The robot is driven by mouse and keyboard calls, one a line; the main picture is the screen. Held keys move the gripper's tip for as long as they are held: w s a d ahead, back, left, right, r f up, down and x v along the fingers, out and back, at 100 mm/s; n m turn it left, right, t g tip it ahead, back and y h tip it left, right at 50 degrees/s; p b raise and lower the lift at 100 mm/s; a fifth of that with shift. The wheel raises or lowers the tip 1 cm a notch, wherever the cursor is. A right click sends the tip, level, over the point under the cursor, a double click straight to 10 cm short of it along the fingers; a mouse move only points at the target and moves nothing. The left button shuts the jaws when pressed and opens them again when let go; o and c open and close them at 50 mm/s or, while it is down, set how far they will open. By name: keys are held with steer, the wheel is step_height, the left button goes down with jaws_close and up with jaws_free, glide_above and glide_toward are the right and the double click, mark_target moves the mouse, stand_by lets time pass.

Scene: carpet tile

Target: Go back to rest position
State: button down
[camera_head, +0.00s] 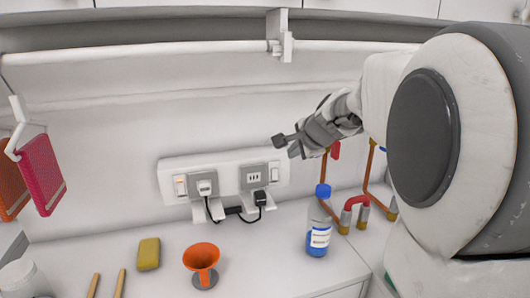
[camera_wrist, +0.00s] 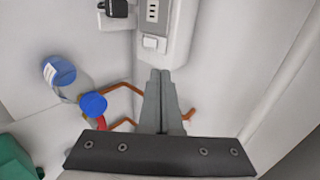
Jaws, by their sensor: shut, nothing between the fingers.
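My gripper (camera_head: 285,141) is shut and empty, raised in the air in front of the wall, above and to the right of the power strip. In the wrist view its two grey fingers (camera_wrist: 160,85) lie side by side, with their tips toward the end of the power strip. My arm comes in from the right in the head view and hides part of the wall and counter there.
A power strip (camera_head: 225,156) with two plugs is on the wall. Below stand a blue-capped bottle (camera_head: 318,235), an orange funnel (camera_head: 202,257) and a yellow sponge (camera_head: 148,254). Copper pipes (camera_head: 363,207) rise at the right. A rail (camera_head: 150,52) runs above.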

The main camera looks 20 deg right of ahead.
steer(key=s+a+f+n+g, duration=0.1)
steer(key=s+a+n, duration=0.3)
steer(key=s, duration=0.6)
steer(key=s+a+f+n+g, duration=0.2)
steer(key=s+a+f+n, duration=0.1)
steer(key=s+n, duration=0.5)
steer(key=s+a+f+n+g, duration=0.1)
steer(key=s+a+n, duration=0.5)
steer(key=s, duration=0.6)
steer(key=shift+f+g, duration=0.3)
steer(key=shift+f, duration=0.5)
